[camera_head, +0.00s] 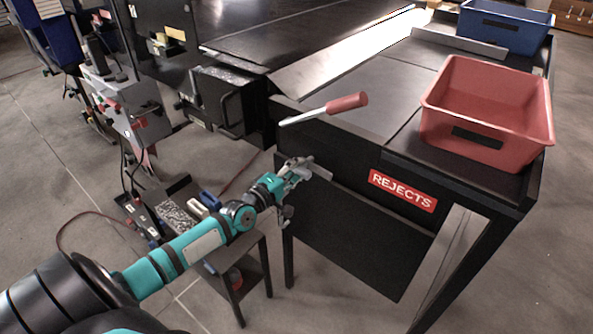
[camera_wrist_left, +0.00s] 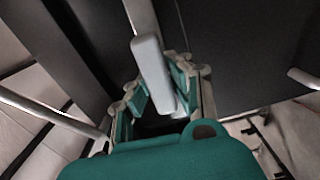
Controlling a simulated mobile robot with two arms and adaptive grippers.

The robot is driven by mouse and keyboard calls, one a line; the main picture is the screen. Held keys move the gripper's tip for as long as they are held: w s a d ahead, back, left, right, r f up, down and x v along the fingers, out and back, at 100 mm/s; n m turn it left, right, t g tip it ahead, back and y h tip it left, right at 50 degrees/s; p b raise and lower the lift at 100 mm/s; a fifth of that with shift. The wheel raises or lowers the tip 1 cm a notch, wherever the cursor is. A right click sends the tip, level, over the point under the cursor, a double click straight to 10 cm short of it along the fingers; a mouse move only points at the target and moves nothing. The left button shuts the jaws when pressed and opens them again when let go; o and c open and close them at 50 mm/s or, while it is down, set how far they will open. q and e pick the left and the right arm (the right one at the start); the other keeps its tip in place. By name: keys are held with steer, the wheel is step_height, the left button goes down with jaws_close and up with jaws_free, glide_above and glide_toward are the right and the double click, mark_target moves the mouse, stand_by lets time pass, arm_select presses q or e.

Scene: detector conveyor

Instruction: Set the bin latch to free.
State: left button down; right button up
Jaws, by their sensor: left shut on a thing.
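The bin latch (camera_head: 320,171) shows as a small grey lever at the upper left of the black front panel, left of the red REJECTS sign (camera_head: 402,190). My left gripper (camera_head: 297,172) is at this lever and shut on it. In the left wrist view a light grey flat bar, the latch (camera_wrist_left: 150,60), stands between the two fingers (camera_wrist_left: 160,92) of my left gripper. The latch's pivot and any position marks are not clear. My right gripper is not in view.
A lever with a red grip (camera_head: 347,103) sticks out above the latch. A red bin (camera_head: 487,120) and a blue bin (camera_head: 505,28) stand on the table at right. A low cart (camera_head: 253,270) with parts stands beside my left arm.

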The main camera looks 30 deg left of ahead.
arm_select(q)
steer(key=shift+f+n, duration=0.1)
steer(key=shift+n, duration=0.5)
steer(key=c, duration=1.2)
jaws_free()
steer(key=shift+o, duration=0.2)
steer(key=shift+s, duration=0.1)
steer(key=s+a, duration=0.1)
steer(key=s, duration=1.1)
steer(key=shift+f, duration=0.1)
